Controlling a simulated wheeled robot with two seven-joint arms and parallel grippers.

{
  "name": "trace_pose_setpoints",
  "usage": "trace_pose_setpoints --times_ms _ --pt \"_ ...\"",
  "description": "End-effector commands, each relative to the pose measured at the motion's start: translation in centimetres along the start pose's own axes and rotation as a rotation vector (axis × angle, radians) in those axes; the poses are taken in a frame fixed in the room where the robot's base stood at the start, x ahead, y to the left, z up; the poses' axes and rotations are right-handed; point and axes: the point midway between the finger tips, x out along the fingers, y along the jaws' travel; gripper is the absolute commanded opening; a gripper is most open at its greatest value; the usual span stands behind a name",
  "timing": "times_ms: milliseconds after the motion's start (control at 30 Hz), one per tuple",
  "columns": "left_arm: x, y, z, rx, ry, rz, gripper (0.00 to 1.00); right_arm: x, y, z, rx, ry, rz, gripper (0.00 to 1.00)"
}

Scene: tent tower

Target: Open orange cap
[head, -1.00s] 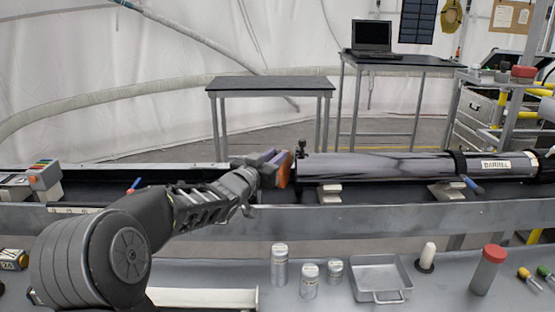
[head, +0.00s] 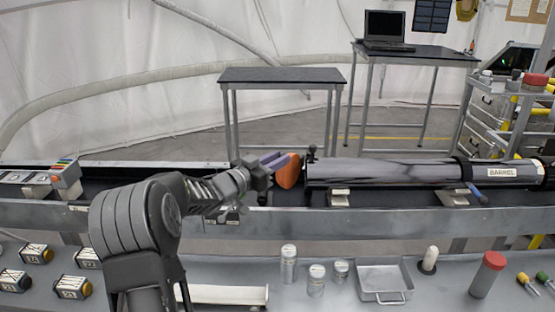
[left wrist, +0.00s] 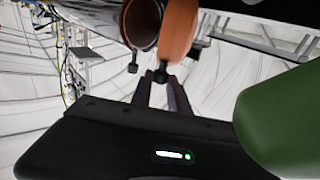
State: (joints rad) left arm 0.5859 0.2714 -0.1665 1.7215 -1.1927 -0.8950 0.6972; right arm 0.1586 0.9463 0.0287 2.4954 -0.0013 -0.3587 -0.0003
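The orange cap (head: 289,170) stands at the left end of the grey barrel (head: 400,171) in the head view. In the left wrist view the cap (left wrist: 179,28) is swung aside from the barrel's round mouth (left wrist: 143,22), which shows uncovered. A dark knob (left wrist: 161,74) sits at the cap's lower edge. My left gripper (head: 277,161) is just left of the cap, its fingers pointing at it. In the wrist view its two fingers (left wrist: 160,84) are apart, with the knob near the tips. Contact is unclear. My right gripper is out of view.
The barrel rests on supports on a dark rail. The front bench holds metal canisters (head: 316,280), a tray (head: 384,296) and a red-capped tube (head: 487,274). A table (head: 281,75) and a laptop (head: 387,30) stand behind. A green shape (left wrist: 280,120) fills the wrist view's right side.

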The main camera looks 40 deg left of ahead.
Motion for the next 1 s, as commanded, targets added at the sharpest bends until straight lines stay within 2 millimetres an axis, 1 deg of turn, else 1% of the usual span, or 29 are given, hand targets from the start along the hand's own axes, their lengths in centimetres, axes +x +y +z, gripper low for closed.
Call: trace_pose_setpoints --times_ms 33,233,567,667,767,1000 --pt "0.0 0.1 -0.1 0.001 0.002 0.001 0.25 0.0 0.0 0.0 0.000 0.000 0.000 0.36" --pt "0.0 0.0 -0.1 0.001 0.001 0.000 0.42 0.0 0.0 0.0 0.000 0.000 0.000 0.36" --pt "-0.2 0.0 0.0 0.001 0.000 -0.001 0.42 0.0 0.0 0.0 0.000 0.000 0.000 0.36" --pt "-1.0 -0.1 0.0 0.001 0.000 -0.002 0.42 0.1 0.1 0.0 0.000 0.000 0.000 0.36" --pt "-2.4 -0.1 0.0 0.001 0.000 -0.003 0.42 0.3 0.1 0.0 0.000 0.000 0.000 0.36" --pt "-6.3 0.0 0.0 0.002 0.000 -0.002 0.42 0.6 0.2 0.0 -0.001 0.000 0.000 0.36"
